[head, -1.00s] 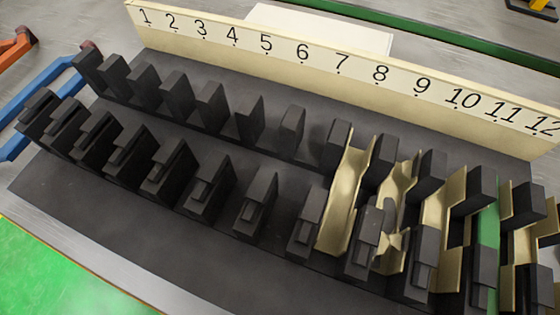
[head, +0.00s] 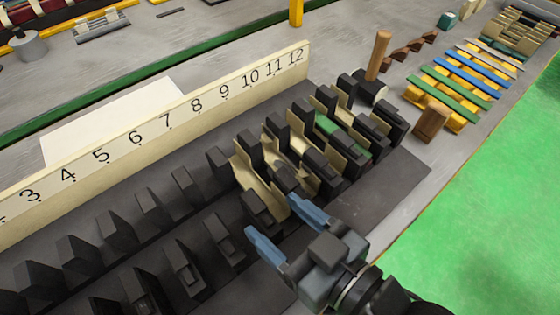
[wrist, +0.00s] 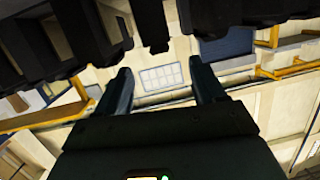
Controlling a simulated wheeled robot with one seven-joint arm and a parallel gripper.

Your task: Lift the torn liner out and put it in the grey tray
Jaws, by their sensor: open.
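The torn liner (head: 299,160) is a cream strip with ragged, bent edges. It sits in a slot of the black toothed stator block (head: 405,178), between two other cream liners, and a black tooth hides part of it. My gripper (head: 272,217) has blue fingers, apart and empty, beside the near row of teeth, close to the leftmost cream liner (head: 262,183). In the wrist view my fingers (wrist: 160,70) are spread with nothing between them, and dark teeth show along the top. I cannot pick out the grey tray with certainty.
A numbered cream board (head: 180,125) stands behind the block. A green piece (head: 340,134) lies in a slot to the right. A wooden-handled mallet (head: 378,58), a brown block (head: 430,121) and coloured strips on a yellow rack (head: 450,88) stand at right. Green floor is clear.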

